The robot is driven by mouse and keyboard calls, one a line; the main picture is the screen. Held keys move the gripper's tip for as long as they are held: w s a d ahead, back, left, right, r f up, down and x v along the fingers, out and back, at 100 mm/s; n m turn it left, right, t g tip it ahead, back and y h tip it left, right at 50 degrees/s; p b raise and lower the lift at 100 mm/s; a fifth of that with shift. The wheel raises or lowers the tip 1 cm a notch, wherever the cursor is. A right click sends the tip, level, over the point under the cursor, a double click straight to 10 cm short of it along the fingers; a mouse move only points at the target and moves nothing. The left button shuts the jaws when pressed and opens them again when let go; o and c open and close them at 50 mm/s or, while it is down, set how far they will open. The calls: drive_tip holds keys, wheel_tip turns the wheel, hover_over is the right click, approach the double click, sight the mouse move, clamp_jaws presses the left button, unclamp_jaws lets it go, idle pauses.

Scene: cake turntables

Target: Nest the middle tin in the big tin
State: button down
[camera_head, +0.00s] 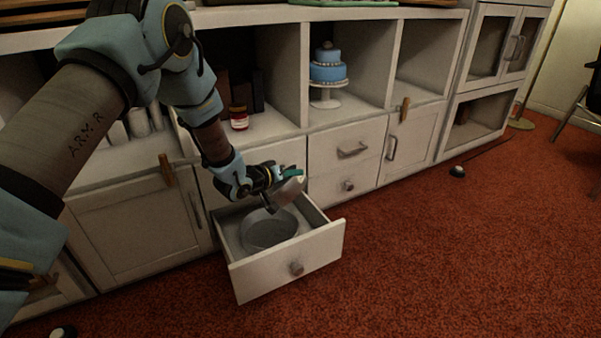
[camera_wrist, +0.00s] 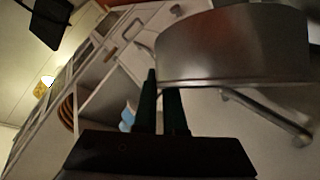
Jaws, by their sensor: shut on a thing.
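The big tin (camera_head: 270,236) is a round grey tin inside the open drawer. My gripper (camera_head: 276,178) is above the drawer, shut on a smaller grey tin, the middle tin (camera_head: 288,190). The middle tin is tilted and held over the back part of the big tin, apart from it as far as I can tell. In the wrist view the middle tin (camera_wrist: 235,48) is large and close, beside the two dark fingers (camera_wrist: 160,100). The fingers hide part of the tin's wall, and its inside is not seen in the wrist view.
The open drawer (camera_head: 287,262) juts from the white cabinet over red carpet (camera_head: 440,260). A blue cake on a stand (camera_head: 328,88) and a red jar (camera_head: 239,118) stand on shelves behind. Free floor lies to the right.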

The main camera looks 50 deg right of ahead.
drive_tip(key=shift+w+a+f, duration=0.45)
drive_tip(key=shift+w, duration=0.25)
drive_tip(key=shift+w+a+f, duration=0.45)
drive_tip(key=shift+w, duration=0.25)
wheel_tip(320, 180, down, 10)
drive_tip(key=b, duration=0.9)
drive_tip(key=shift+f, duration=0.15)
drive_tip(key=c, duration=0.9)
unclamp_jaws()
wheel_tip(320, 180, up, 7)
drive_tip(key=p, duration=0.6)
